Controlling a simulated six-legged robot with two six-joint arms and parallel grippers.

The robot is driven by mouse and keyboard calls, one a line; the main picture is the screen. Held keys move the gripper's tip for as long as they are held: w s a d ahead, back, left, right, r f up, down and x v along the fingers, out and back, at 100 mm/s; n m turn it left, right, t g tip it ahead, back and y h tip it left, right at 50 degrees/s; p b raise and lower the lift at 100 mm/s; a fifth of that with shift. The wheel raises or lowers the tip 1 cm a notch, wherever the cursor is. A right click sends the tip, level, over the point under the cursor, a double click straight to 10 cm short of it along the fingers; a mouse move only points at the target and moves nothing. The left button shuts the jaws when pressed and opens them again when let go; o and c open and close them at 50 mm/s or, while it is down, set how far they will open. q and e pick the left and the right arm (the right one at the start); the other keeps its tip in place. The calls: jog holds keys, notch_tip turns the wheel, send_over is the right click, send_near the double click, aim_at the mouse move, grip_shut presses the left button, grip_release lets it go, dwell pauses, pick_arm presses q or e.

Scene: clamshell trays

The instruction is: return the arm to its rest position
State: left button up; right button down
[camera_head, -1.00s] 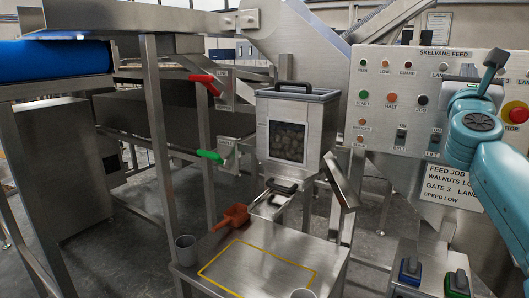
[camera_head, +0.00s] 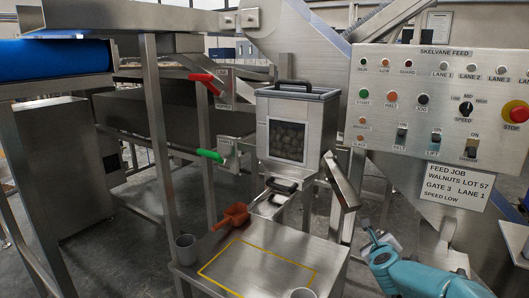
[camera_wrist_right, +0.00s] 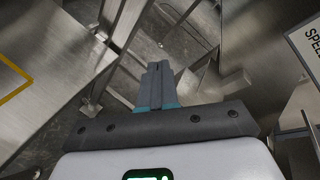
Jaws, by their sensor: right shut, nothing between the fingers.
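My right arm is teal and comes in from the lower right of the head view. Its gripper (camera_head: 370,232) is low, to the right of the steel table and below the control panel. In the right wrist view the two dark fingers (camera_wrist_right: 159,84) lie together, shut and empty, over the floor and steel legs. The gripper appears to touch nothing. My left gripper does not show.
The control panel (camera_head: 400,130) with knobs and a red stop button (camera_head: 515,112) is above my right arm. The steel table (camera_head: 290,250) with a yellow outline stands to its left. An orange scoop (camera_head: 234,216) and grey cups (camera_head: 186,248) are on the table.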

jog(key=s+a+f+n+g+y, duration=0.1)
jog(key=s+a+f+n, duration=0.15)
jog(key=f, duration=0.45)
jog(key=s+a+f+n+g+y, duration=0.1)
jog(key=s+a+f+n+g, duration=0.15)
jog(key=f, duration=0.45)
jog(key=s+a+f+n+g+y, duration=0.25)
jog(key=s+a+f+n, duration=0.3)
jog(key=s+f, duration=0.55)
jog(key=s+a+f+n+g+y, duration=0.2)
jog(key=s+a+f+n+g, duration=0.45)
jog(key=s, duration=0.85)
jog(key=s+a+f+n+y, duration=0.1)
jog(key=s+a+n+y, duration=0.15)
jog(key=s+n, duration=1.05)
notch_tip(320, 180, up, 18)
jog(key=s+m+h+p, duration=0.1)
jog(key=p, duration=1.7)
jog(key=shift+s+a+m+g, duration=0.2)
jog(key=shift+a+m+g, duration=0.15)
jog(key=shift+m+g, duration=0.1)
